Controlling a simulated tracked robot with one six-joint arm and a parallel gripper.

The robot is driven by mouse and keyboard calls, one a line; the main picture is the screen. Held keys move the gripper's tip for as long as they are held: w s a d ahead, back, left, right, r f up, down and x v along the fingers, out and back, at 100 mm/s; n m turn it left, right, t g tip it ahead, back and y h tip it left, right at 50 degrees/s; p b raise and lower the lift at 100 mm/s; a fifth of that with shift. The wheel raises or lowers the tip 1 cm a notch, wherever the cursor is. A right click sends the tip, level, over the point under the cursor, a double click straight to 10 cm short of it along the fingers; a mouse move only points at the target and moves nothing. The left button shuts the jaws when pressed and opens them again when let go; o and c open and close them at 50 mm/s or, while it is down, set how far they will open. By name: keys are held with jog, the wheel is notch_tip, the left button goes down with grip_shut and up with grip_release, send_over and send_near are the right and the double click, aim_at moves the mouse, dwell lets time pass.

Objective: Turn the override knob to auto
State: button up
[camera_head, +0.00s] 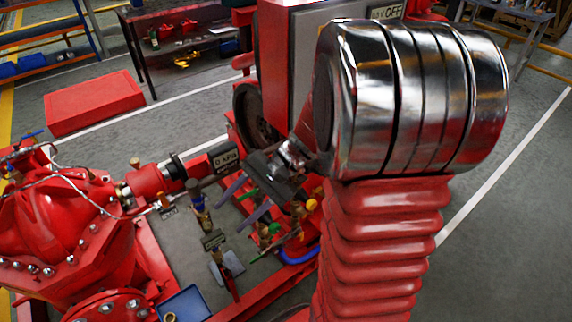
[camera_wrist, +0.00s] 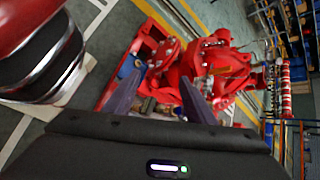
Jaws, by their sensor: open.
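I cannot make out the override knob in either view. A grey-fronted red cabinet (camera_head: 312,45) stands behind my arm, and my arm covers its right part. A dark tag ending in "OFF" (camera_head: 388,10) shows at its top right. My gripper (camera_head: 238,203) is open and empty, pointing left and down over the pumpset's pipework. Its two purple-grey fingers also show apart in the wrist view (camera_wrist: 160,98), with red pump parts beyond them. I see no contact with anything.
The red pump (camera_head: 45,220) with bolted flanges fills the lower left. Brass valves (camera_head: 200,212) and pipes stand close to my gripper. A blue tray (camera_head: 187,304) lies at the bottom.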

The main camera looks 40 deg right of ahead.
jog(key=w+d+f+m+t+y, duration=0.2)
jog(key=w+d+f+m+t, duration=0.25)
jog(key=d+m, duration=0.2)
jog(key=m+t+h, duration=1.1)
jog(key=m, duration=0.6)
send_near(302, 179)
jog(key=s, duration=0.6)
jog(key=shift+w+d+f, duration=0.15)
jog(key=shift+d+f, duration=0.05)
jog(key=shift+d, duration=0.2)
jog(key=shift+w, duration=0.1)
jog(key=w, duration=1.3)
jog(key=shift+w+a, duration=0.2)
jog(key=shift+w, duration=0.15)
jog(key=shift+c, duration=0.4)
